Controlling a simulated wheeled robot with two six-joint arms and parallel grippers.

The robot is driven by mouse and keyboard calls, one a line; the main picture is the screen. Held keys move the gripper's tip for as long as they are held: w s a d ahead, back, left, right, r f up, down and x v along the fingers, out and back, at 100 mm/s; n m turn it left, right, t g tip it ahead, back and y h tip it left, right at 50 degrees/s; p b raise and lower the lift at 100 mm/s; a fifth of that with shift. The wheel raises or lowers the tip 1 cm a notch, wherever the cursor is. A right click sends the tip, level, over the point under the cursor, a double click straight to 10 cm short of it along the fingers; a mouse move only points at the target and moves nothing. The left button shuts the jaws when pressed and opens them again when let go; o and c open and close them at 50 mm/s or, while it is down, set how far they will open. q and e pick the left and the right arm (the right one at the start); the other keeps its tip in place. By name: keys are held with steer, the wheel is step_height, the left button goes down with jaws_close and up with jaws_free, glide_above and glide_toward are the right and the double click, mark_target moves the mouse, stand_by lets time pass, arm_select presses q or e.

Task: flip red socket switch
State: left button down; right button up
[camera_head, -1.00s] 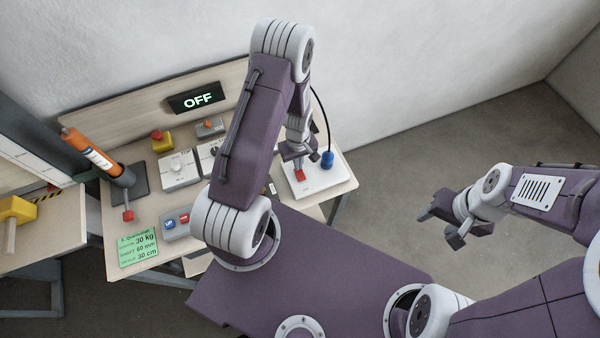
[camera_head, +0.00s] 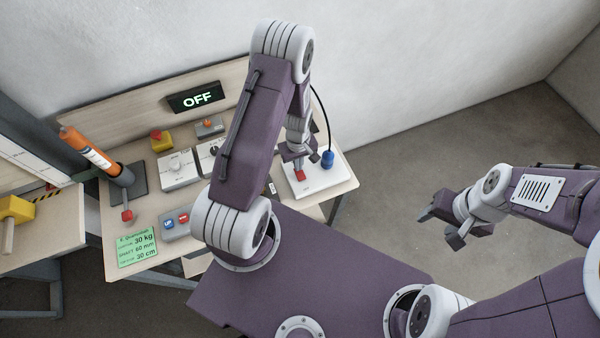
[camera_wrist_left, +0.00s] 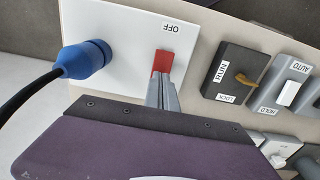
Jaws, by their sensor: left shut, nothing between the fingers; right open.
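The white socket plate (camera_head: 322,183) lies on the right end of the table. Its red switch (camera_wrist_left: 162,61) sits beside the printed word OFF in the left wrist view. The blue plug (camera_head: 327,159) is in the plate, with a black cable; it also shows in the left wrist view (camera_wrist_left: 84,60). My left gripper (camera_head: 299,166) is shut and empty, its fingertips at the red switch and seemingly touching it. In the left wrist view the fingers (camera_wrist_left: 161,84) cover part of the switch. My right gripper (camera_head: 452,227) is open and empty, out over the floor.
A display (camera_head: 196,97) at the table's back reads OFF. Several control boxes stand left of my left arm, including an emergency stop (camera_head: 161,141) and a box with blue and red buttons (camera_head: 176,222). A LOCK key switch (camera_wrist_left: 235,72) lies beside the socket plate.

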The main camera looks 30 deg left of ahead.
arm_select(q)
steer(key=shift+f+b, duration=0.4)
steer(key=shift+f, duration=0.15)
step_height(320, 180, up, 7)
steer(key=p, duration=0.6)
steer(key=shift+r, duration=0.1)
stand_by(0.5)
